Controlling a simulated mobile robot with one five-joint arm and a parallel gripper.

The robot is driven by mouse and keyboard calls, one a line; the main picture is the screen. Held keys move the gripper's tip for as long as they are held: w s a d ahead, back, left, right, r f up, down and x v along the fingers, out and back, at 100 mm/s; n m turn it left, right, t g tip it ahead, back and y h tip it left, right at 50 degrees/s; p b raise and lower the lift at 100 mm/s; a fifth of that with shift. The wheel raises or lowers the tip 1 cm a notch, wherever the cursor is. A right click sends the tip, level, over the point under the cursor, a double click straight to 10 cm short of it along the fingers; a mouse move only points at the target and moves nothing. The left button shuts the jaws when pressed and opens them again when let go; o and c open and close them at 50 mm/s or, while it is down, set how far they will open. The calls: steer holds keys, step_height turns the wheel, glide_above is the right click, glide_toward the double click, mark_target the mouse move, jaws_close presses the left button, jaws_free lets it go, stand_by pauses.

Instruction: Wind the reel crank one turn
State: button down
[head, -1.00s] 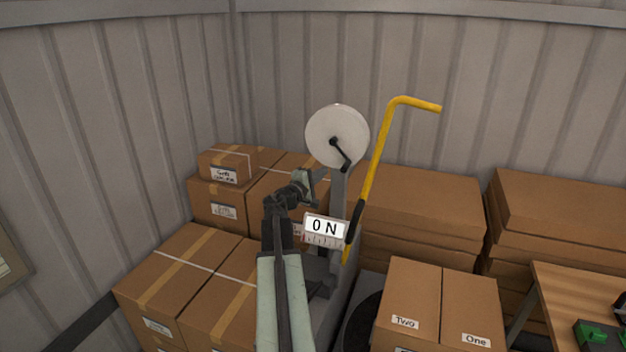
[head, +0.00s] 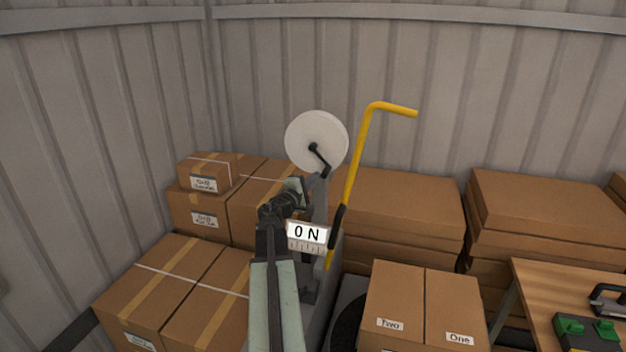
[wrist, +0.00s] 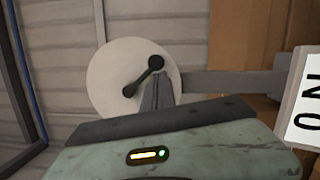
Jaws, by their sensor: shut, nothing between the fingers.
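The white round reel (head: 302,141) stands on top of a grey post (head: 320,203). Its black crank (head: 319,159) runs from the hub down and right to a handle in the head view. The wrist view also shows the reel (wrist: 107,72) and the crank (wrist: 143,76), turned on its side. My gripper (head: 308,183) is shut and empty, just below and left of the crank handle. In the wrist view the grey fingers (wrist: 157,94) overlap the reel's edge near the crank hub. I cannot tell whether they touch anything.
A white "ON" sign (head: 309,235) sits low by the post. A yellow bent lever (head: 354,160) rises right of the reel. Cardboard boxes (head: 168,285) stand left, and more boxes (head: 403,207) stand right. A wooden table (head: 550,285) is at far right.

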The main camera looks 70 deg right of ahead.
steer(key=shift+s+r+n, duration=0.1)
steer(key=shift+s+n, duration=0.2)
steer(key=shift+n, duration=0.1)
